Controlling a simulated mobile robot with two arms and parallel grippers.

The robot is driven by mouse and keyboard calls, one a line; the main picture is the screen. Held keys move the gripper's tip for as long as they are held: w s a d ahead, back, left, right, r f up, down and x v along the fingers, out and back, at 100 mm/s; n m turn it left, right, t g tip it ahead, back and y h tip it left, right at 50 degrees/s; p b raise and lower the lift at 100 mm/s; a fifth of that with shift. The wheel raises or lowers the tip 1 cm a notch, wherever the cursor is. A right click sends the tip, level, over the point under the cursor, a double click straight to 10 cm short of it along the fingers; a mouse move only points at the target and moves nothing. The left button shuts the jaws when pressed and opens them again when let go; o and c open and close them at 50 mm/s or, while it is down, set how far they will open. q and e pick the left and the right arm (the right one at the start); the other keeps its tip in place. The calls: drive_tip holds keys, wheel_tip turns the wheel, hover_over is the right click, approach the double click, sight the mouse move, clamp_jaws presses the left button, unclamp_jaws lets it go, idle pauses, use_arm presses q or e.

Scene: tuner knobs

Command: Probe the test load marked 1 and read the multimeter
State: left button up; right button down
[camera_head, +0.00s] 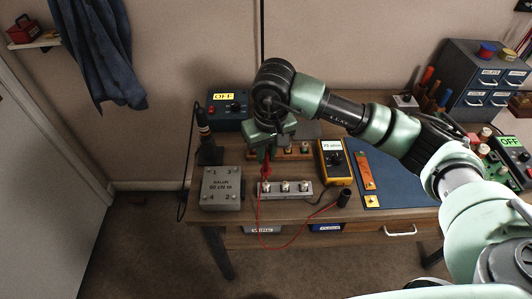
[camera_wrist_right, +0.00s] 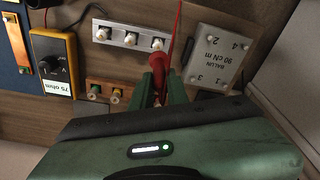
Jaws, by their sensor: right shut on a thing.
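My right gripper (camera_head: 264,154) is shut on a red probe (camera_wrist_right: 158,64) and holds it over the metal strip with three connectors (camera_head: 303,195). In the wrist view, the probe's tip is at or very near the end connector (camera_wrist_right: 158,44), which is the leftmost one in the head view; I cannot tell whether it touches. No number mark is legible on the strip. The yellow multimeter (camera_head: 335,172) lies right of the gripper in the head view. Its white display (camera_wrist_right: 57,85) shows "75 ohm" in the wrist view. My left gripper is out of view.
A grey box labelled BALUN (camera_head: 220,188), with corners numbered 1 to 4, is left of the strip. A blue instrument (camera_head: 229,111) showing OFF stands behind. A blue mat (camera_head: 395,175) lies right of the multimeter. A red lead (camera_head: 300,234) loops over the table's front edge.

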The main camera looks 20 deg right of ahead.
idle(0.3)
drive_tip(key=shift+r+p, duration=0.85)
drive_tip(key=shift+r, duration=1.6)
drive_tip(key=shift+d, duration=0.1)
